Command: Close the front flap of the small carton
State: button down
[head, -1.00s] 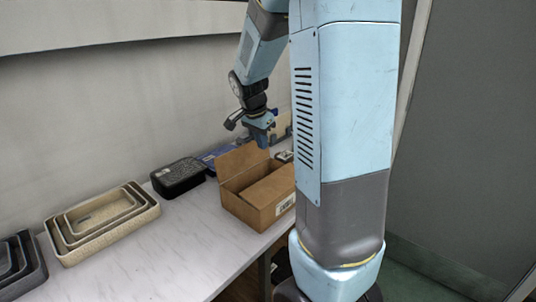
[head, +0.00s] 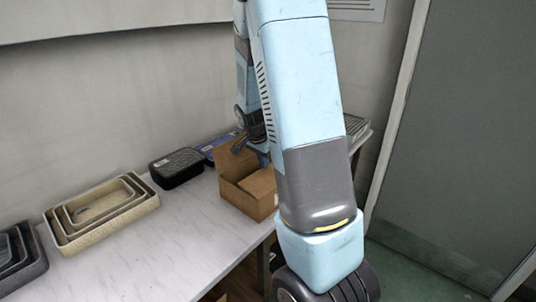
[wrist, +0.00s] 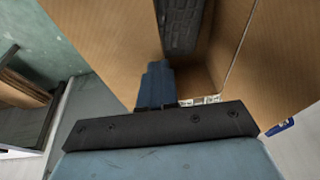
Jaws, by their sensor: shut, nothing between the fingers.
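The small brown cardboard carton (head: 238,196) stands on the white table in the head view, partly hidden by my arm. One flap (head: 227,163) stands up at its far left side, and another panel (head: 259,183) lies slanted across its top. My gripper (head: 263,159) is just above the carton's far side, partly hidden behind my arm. In the wrist view the shut fingers (wrist: 157,70) point towards the carton's opening, between large cardboard panels (wrist: 100,35). A dark ribbed thing (wrist: 181,25) shows inside the opening. Whether the fingers touch cardboard I cannot tell.
Nested beige trays (head: 105,212) and dark grey trays (head: 22,262) stand to the left. The table front (head: 178,240) is clear.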

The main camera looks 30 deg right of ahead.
jog(key=shift+f, duration=0.1)
dwell(0.3)
jog(key=shift+w+a+f, duration=0.15)
jog(key=shift+w+f, duration=0.25)
jog(key=shift+f, duration=0.3)
jog(key=shift+r, duration=0.2)
